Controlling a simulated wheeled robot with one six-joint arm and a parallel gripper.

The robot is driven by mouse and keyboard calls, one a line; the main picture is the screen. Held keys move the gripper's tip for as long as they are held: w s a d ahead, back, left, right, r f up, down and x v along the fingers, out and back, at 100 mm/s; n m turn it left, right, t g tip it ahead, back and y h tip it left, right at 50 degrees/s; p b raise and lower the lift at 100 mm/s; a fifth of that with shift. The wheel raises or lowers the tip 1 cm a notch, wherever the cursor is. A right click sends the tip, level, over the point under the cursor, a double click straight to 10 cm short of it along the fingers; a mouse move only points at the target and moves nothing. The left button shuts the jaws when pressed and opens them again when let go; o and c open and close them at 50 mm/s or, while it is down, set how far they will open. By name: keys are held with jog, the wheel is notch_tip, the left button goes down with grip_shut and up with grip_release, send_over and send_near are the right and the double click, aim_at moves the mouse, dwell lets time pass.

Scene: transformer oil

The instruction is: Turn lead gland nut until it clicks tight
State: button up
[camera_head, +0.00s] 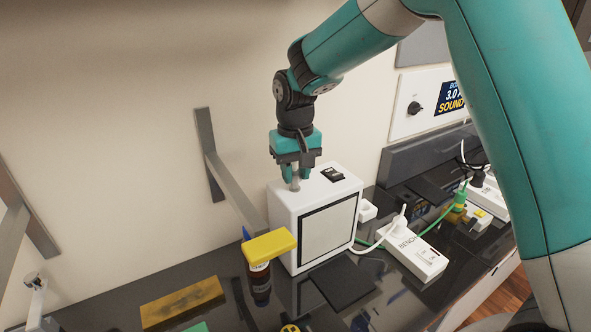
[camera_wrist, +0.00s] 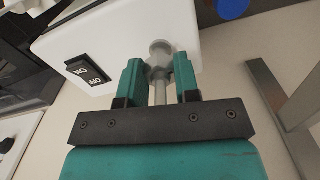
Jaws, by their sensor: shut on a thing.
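The lead gland nut (camera_wrist: 160,68) is a light grey fitting on top of a white box-shaped unit (camera_head: 282,222), with a grey stem or lead running from it toward my gripper. My gripper (camera_head: 295,180) points down over the left part of the unit's top. In the wrist view my gripper (camera_wrist: 160,78) has its two teal fingers on either side of the nut, shut on it. The nut's lower part and the fingers' far sides are partly hidden. An ON/OFF rocker switch (camera_head: 333,174) sits on the unit's top, to the right of the nut.
A bottle (camera_head: 259,283) with a yellow piece (camera_head: 270,246) over it stands close in front of the unit. A white power strip (camera_head: 416,256) with cables lies to the right. A wall bracket (camera_head: 228,180) is behind left. A yellow block (camera_head: 182,303) lies front left.

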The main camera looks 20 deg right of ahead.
jog(key=shift+m, duration=2.1)
jog(key=shift+w, duration=0.1)
jog(key=o, duration=0.9)
notch_tip(320, 180, up, 18)
jog(key=b, duration=0.2)
jog(key=shift+f+b, duration=0.25)
jog(key=shift+b, duration=0.05)
jog(key=s+a+f+n+y, duration=0.1)
jog(key=s+f+n, duration=0.2)
jog(key=s, duration=0.6)
jog(key=s+a+f+n+y+b, duration=0.1)
jog(key=s+f+n, duration=0.3)
jog(key=s, duration=0.6)
jog(key=s+a+f+n+y, duration=0.2)
jog(key=s+f+n, duration=0.2)
jog(key=s, duration=0.6)
jog(key=shift+x, duration=0.9)
